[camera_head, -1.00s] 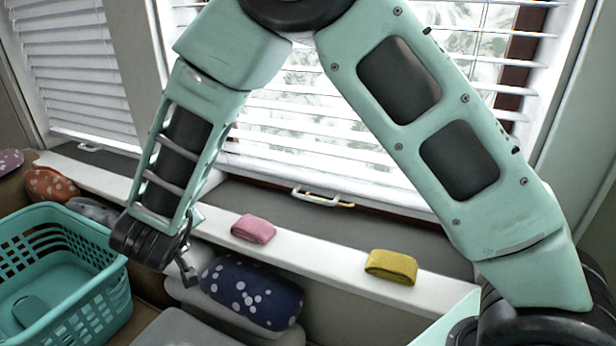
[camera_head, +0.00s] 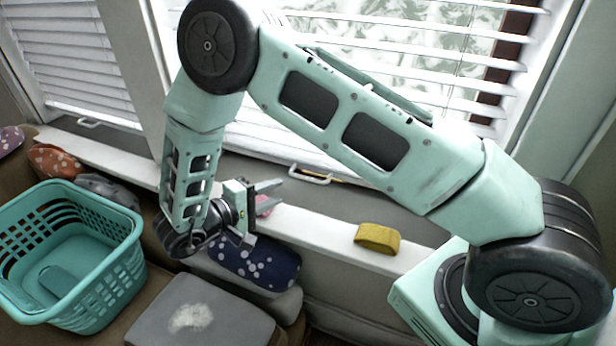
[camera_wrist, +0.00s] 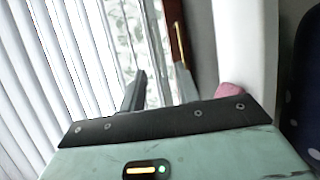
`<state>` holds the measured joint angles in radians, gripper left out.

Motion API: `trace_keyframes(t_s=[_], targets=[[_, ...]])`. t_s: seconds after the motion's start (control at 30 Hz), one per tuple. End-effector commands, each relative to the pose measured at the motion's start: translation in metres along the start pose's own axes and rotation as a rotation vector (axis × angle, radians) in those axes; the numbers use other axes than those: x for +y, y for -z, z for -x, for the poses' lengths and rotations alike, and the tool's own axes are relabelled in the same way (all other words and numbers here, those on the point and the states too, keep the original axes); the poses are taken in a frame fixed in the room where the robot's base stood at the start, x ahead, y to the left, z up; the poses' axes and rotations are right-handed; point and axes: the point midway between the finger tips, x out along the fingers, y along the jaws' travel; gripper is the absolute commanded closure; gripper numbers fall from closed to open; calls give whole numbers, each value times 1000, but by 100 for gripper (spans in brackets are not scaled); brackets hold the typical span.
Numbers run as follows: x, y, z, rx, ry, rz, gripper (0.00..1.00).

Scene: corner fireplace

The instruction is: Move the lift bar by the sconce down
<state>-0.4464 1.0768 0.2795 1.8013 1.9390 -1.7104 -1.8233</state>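A white lift bar (camera_head: 310,175) sits at the bottom edge of the middle window blind, above the ledge. A second white lift bar (camera_head: 88,123) is at the bottom of the left blind. No sconce shows, so I cannot tell which bar is beside it. My gripper (camera_head: 275,195) is left of the middle bar, pointing right over the ledge. In the wrist view, the fingers of my gripper (camera_wrist: 160,85) stand apart with nothing held between them. The middle blind (camera_wrist: 40,90) fills the left of that view.
A pink folded cloth (camera_head: 265,204) lies on the white ledge behind my gripper, a yellow one (camera_head: 377,238) further right. A teal basket (camera_head: 140,262) stands at left. A dark dotted cushion (camera_head: 245,262) and a grey seat (camera_head: 200,315) are below the ledge.

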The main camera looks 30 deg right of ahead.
Motion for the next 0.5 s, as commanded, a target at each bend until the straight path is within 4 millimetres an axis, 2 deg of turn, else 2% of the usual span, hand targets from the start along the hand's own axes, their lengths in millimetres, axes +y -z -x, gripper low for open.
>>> trace_keyframes(t_s=[0.03, 0.3, 0.5], targets=[[1, -1, -12, -4, -2, 1, 68], [1, -1, -68, -2, -1, 0, 68], [0, 0, -100, 0, 0, 0, 68]])
